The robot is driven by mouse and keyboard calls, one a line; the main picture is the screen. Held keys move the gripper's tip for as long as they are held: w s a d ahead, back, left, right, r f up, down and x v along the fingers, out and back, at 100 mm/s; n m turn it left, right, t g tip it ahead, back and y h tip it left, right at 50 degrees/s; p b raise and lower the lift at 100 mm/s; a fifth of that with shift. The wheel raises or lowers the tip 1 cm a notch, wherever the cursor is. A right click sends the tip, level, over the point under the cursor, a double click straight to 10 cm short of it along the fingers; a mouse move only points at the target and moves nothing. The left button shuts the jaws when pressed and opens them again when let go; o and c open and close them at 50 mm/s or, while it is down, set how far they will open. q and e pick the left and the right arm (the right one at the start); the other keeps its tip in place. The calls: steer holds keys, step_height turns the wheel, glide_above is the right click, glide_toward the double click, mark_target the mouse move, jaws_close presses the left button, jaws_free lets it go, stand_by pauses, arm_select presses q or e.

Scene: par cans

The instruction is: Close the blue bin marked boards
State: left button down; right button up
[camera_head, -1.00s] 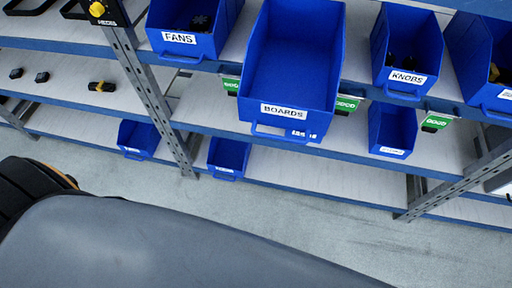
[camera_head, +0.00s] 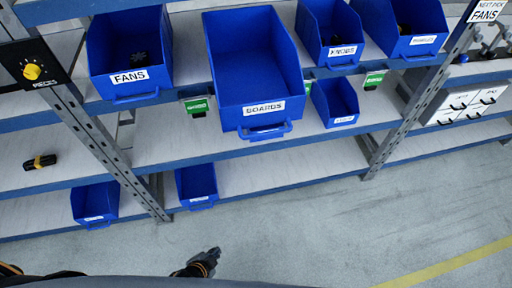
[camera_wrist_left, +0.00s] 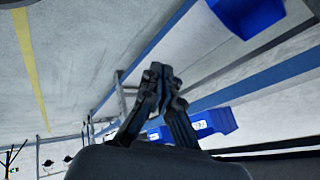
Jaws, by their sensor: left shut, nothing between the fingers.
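The blue bin marked BOARDS (camera_head: 252,62) is in the upper middle of the head view. It juts out of the shelf past the bins beside it, with its labelled front and handle toward me. It looks empty inside. My left gripper (camera_head: 212,254) is low in the head view, over the floor, well below the bin and apart from it. In the left wrist view the left gripper (camera_wrist_left: 160,72) has its fingers together with nothing between them. Blue bins show behind it there; I cannot tell which they are. My right gripper is not in view.
The FANS bin (camera_head: 130,50) is left of the BOARDS bin, and the KNOBS bin (camera_head: 331,30) is right of it. A metal post (camera_head: 105,140) stands at the left. Smaller bins (camera_head: 197,184) sit on the lower shelf. The floor (camera_head: 330,225) in front is clear.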

arm_select(q)
steer(key=w+d+r+m+t+h, duration=0.2)
steer(key=d+r+m, duration=0.2)
steer(key=r, duration=1)
steer(key=w+d+r+m+t+h, duration=0.1)
steer(key=d+r+m+t+h, duration=0.15)
steer(key=r, duration=1.15)
steer(key=w+d+r+m+t+h, duration=0.1)
steer(key=w+d+r+m+t, duration=0.2)
steer(key=r, duration=1.2)
steer(key=w+d+f+p, duration=0.1)
steer(key=w+d+p, duration=0.1)
steer(key=w, duration=0.3)
steer(key=w+d+f+m+p, duration=0.1)
steer(key=w+d+p, duration=0.1)
steer(key=w, duration=0.4)
steer(key=shift+w+d+f, duration=0.15)
steer(key=shift+f, duration=0.2)
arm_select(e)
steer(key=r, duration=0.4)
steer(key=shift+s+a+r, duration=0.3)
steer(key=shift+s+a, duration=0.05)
